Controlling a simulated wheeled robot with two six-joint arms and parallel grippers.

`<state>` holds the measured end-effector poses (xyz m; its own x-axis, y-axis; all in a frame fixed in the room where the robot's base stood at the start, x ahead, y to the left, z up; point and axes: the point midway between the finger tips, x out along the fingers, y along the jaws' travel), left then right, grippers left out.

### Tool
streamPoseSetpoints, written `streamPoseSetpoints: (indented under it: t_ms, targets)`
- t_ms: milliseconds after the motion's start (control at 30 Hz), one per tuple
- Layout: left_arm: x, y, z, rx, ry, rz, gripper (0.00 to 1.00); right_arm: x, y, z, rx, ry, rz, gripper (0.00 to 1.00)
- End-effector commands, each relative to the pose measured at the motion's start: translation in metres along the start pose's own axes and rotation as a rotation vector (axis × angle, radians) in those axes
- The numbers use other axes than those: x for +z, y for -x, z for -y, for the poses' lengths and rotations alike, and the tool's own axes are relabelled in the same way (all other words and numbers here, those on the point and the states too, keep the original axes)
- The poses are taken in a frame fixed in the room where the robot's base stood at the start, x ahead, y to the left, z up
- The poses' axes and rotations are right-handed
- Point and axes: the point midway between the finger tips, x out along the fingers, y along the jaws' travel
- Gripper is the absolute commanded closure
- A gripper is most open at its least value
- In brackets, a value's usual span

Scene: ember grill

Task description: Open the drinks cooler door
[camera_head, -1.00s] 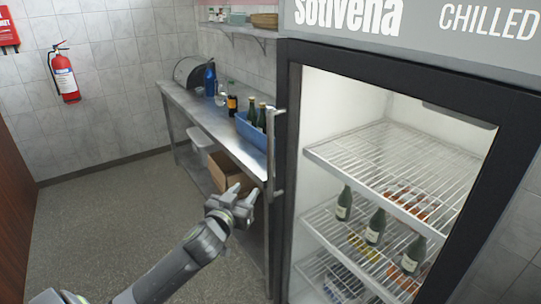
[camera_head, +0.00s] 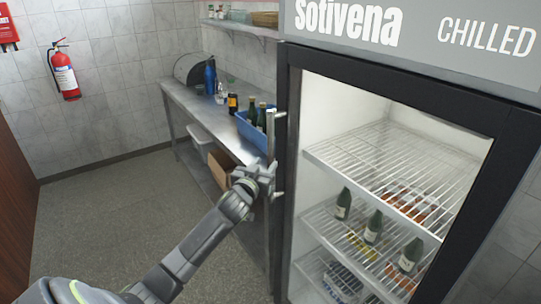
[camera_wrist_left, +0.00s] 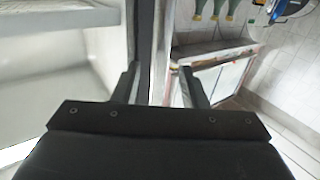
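The drinks cooler (camera_head: 400,150) stands at the right, with its dark-framed glass door (camera_head: 289,200) shut. A vertical metal handle (camera_head: 270,130) runs along the door's left side. My left gripper (camera_head: 266,168) is at the lower half of this handle. In the left wrist view my left gripper (camera_wrist_left: 158,85) has its two fingers apart. The dark door frame (camera_wrist_left: 143,40) and a pale upright strip, probably the handle, show between the fingers; contact cannot be told. My right gripper is not in view.
A steel table (camera_head: 195,108) stands left of the cooler, close to my left gripper. It holds a blue crate (camera_head: 247,131) with bottles. A cardboard box (camera_head: 220,168) is on its lower shelf. The floor (camera_head: 110,215) at the left is clear.

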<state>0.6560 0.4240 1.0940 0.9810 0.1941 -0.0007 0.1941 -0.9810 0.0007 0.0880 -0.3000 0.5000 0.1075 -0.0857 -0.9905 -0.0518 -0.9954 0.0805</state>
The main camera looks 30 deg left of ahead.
Motion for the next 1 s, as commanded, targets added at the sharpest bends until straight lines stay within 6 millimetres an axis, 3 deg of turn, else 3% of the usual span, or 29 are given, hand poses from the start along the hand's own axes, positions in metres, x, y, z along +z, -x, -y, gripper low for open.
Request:
streamPoseSetpoints:
  t_ms: [200, 400, 867, 1000]
  targets:
    - [-0.002, -0.029, 0.000, -0.001, 0.000, 0.000, 0.61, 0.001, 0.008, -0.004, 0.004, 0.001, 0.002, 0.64]
    - [-0.001, -0.046, 0.000, 0.000, 0.000, 0.000, 0.61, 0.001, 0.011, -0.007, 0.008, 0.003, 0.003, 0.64]
    - [0.000, -0.053, 0.000, 0.000, 0.000, 0.000, 0.61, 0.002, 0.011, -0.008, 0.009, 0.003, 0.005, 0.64]
    - [0.000, -0.053, 0.000, 0.000, -0.001, 0.000, 0.79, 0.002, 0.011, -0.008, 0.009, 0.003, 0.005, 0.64]
